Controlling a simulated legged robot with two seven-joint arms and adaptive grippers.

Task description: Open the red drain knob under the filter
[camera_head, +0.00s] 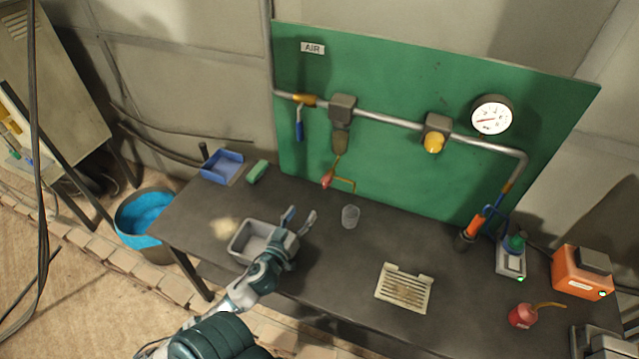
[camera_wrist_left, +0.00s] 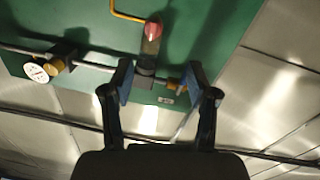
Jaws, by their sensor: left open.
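The red drain knob (camera_head: 327,181) hangs at the lower end of the filter (camera_head: 340,140), in front of the green panel. A thin yellow tube (camera_head: 346,182) runs beside it. In the left wrist view the red knob (camera_wrist_left: 153,31) appears at the top centre, at the end of the dark filter bowl (camera_wrist_left: 150,55). My left gripper (camera_head: 300,215) is open and empty above the table, below and left of the knob in the head view. In the wrist view its fingers (camera_wrist_left: 160,82) are spread, apart from the knob. My right gripper is not in view.
A grey tray (camera_head: 237,245) lies close to my left gripper, partly behind it. A clear cup (camera_head: 351,216) stands to its right. A blue-handled valve (camera_head: 299,124), yellow regulator knob (camera_head: 433,143) and gauge (camera_head: 491,115) are on the pipe. A slotted plate (camera_head: 404,288) lies farther right.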

